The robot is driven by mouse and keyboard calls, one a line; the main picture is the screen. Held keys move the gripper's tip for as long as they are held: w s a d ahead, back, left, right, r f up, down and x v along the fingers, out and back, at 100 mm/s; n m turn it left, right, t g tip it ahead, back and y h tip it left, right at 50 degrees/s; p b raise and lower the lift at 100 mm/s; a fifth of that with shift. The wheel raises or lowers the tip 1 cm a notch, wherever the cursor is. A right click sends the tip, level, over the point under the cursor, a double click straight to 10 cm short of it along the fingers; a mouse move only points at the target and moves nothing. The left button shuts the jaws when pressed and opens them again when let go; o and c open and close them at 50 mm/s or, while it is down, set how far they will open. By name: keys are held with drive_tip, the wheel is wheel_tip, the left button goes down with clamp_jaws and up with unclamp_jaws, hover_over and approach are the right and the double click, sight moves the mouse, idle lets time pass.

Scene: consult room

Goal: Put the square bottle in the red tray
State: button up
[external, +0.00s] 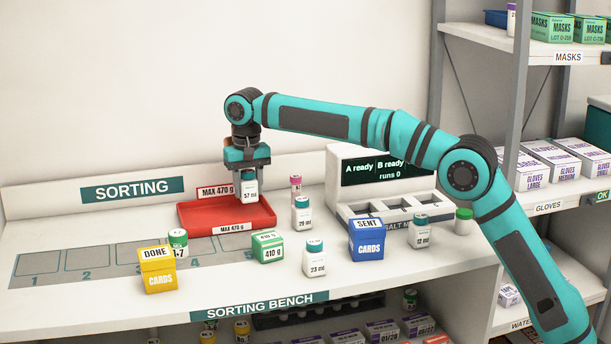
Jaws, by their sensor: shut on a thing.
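My gripper (248,172) points down and is shut on a white bottle with a teal cap (249,190), marked 57. The bottle looks square-sided and hangs upright between the fingers. It is over the back part of the red tray (196,216), within its outline in the external view. I cannot tell whether its base touches the tray floor. The red tray is shallow and stands on the bench, with MAX 470 g labels at its back and front. No other thing shows in the tray.
White bottles (302,214) and a green 410 g container (267,246) stand right of and before the tray. A yellow DONE box (158,270), a blue SENT box (366,239) and a white display machine (350,180) are on the bench. Numbered spaces (75,262) lie at left.

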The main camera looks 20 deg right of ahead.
sight(247, 171)
drive_tip(key=shift+f, duration=2.7)
drive_tip(key=shift+f, duration=0.1)
drive_tip(key=o, duration=1)
wheel_tip(247, 171, up, 12)
drive_tip(key=shift+r, duration=0.1)
drive_tip(key=shift+o, duration=0.4)
